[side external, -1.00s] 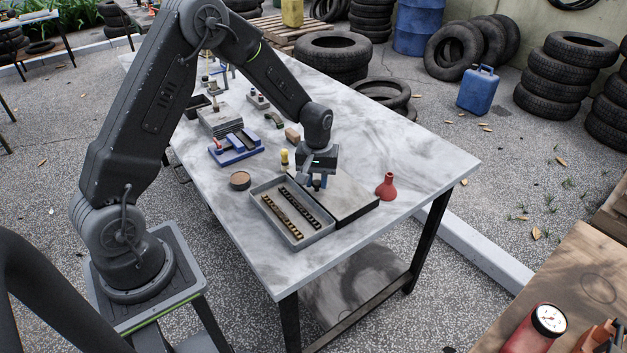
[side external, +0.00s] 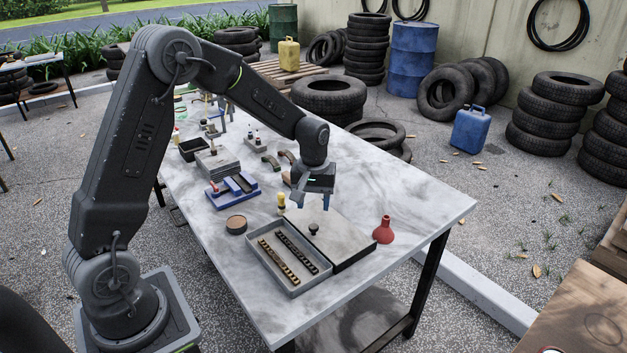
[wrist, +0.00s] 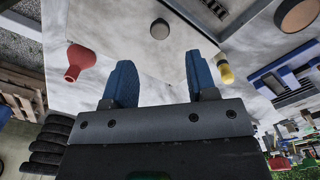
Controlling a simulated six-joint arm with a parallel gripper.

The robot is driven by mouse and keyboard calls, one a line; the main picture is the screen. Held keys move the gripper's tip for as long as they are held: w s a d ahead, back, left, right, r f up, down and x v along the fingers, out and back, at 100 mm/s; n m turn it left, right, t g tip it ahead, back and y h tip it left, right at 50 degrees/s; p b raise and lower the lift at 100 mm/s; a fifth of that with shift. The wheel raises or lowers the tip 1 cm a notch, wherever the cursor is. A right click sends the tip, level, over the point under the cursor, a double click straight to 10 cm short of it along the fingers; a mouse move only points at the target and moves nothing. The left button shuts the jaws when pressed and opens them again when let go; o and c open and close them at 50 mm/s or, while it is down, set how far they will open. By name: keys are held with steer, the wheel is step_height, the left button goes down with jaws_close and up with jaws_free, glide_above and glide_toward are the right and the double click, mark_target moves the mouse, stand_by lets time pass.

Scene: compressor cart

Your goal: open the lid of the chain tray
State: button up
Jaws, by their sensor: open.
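The chain tray (side external: 265,275) is a shallow grey tray near the table's front edge. Its left part is uncovered and shows two dark and brass-coloured chains. The flat grey lid (side external: 343,226) lies level to the right of that opening, with a dark edge and a small dark knob (side external: 313,228). I cannot tell how far the lid still overlaps the tray. My gripper (side external: 308,204) is open and empty, pointing down above the far side of the lid, clear of the knob. In the wrist view the knob (wrist: 159,29) is beyond my blue fingertips (wrist: 158,62), apart from them.
A red funnel (side external: 383,231) stands right of the lid. A yellow-topped item (side external: 281,203) and a round brown-topped tin (side external: 236,224) stand behind and left of the tray. A blue fixture (side external: 232,189) is farther back. The table's right side is mostly clear.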

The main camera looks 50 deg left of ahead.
step_height(320, 180, up, 7)
steer(key=shift+f, duration=0.15)
steer(key=s+d+r+m+t, duration=0.2)
steer(key=s+d+r+m, duration=0.3)
steer(key=s+r, duration=0.4)
steer(key=s+d+r+m+t, duration=0.1)
steer(key=s+d+m, duration=0.1)
steer(key=s, duration=0.5)
steer(key=s+d+r+m+t, duration=0.1)
steer(key=s+d+m+t, duration=0.1)
steer(key=s, duration=0.5)
steer(key=shift+d+t, duration=0.3)
steer(key=shift+d, duration=0.15)
